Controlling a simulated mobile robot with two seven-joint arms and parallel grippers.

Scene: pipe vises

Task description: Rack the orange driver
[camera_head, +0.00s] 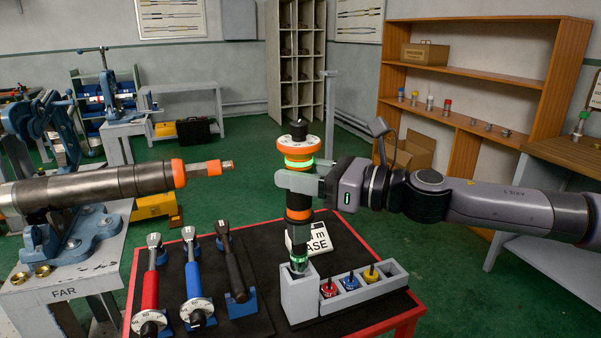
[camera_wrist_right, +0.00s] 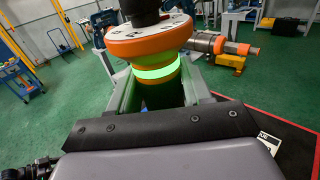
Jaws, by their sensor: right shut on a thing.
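The orange driver (camera_head: 298,148) stands upright in the head view, with a white dial, orange bands and a lit green ring. My right gripper (camera_head: 300,184) is shut around its body from the right. The driver's dark shaft points down, and its greenish tip is at the mouth of the tall left pocket of the grey rack (camera_head: 300,303). I cannot tell how far inside it is. In the right wrist view the driver (camera_wrist_right: 152,45) sits between the fingers of my right gripper (camera_wrist_right: 160,92); its lower end is hidden. My left gripper is not in view.
Red, blue and black wrenches (camera_head: 193,285) lie left of the rack on the red-edged table (camera_head: 408,318). Several coloured bits (camera_head: 350,281) sit in the rack. A white sign stands behind. A pipe (camera_head: 100,187) in a vise reaches in from the left.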

